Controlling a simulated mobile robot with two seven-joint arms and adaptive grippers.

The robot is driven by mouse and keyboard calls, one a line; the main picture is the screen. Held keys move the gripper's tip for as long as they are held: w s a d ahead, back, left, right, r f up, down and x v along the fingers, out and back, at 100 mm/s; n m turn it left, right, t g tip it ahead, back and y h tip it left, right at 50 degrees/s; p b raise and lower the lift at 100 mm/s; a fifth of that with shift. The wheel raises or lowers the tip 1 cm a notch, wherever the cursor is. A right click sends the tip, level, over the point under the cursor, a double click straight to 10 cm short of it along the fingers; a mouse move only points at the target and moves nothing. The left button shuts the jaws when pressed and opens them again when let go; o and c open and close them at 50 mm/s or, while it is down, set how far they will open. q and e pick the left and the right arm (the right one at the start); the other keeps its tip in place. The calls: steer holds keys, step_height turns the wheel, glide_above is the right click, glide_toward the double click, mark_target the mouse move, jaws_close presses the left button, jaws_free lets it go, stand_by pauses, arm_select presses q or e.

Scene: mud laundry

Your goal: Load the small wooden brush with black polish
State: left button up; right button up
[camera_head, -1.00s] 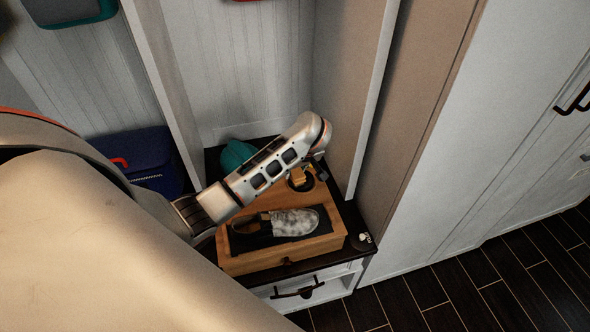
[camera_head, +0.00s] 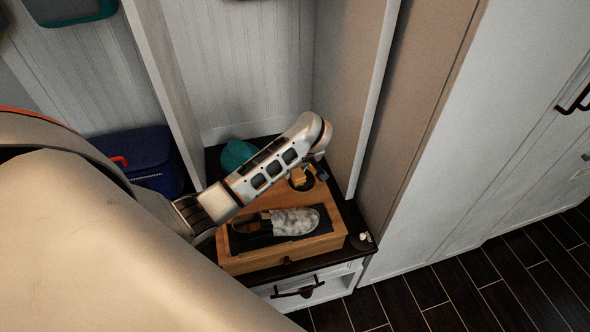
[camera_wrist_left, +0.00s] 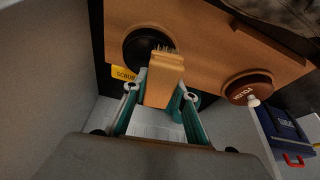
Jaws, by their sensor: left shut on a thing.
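My left gripper (camera_wrist_left: 160,92) is shut on the small wooden brush (camera_wrist_left: 165,78), with its pale bristles pointing away from the hand. In the wrist view the bristle end overlaps a round black dish (camera_wrist_left: 142,45), apparently the black polish, on the wooden box (camera_wrist_left: 205,45). I cannot tell whether the bristles touch the polish. In the head view my left gripper (camera_head: 314,170) is at the box's far right corner, and the brush (camera_head: 298,175) shows over the dark dish. My right gripper is not in view.
A mottled white shoe (camera_head: 294,221) lies on the box's dark pad. A brown round tin (camera_wrist_left: 248,86) and a yellow label (camera_wrist_left: 124,73) are near the dish. A cubby wall (camera_head: 365,110) rises close right of the hand. A blue bag (camera_head: 145,160) stands left.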

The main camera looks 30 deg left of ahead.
arm_select(q)
steer(key=shift+f, duration=0.5)
stand_by(1.2)
step_height(320, 180, up, 2)
steer(key=shift+r+p, duration=0.1)
steer(key=shift+p, duration=0.7)
steer(key=shift+r, duration=0.3)
steer(key=shift+r+p, duration=0.45)
steer(key=shift+p, duration=0.25)
steer(key=shift+r, duration=0.2)
steer(key=shift+r+p, duration=1.6)
steer(key=shift+p, duration=0.5)
steer(key=shift+f, duration=0.1)
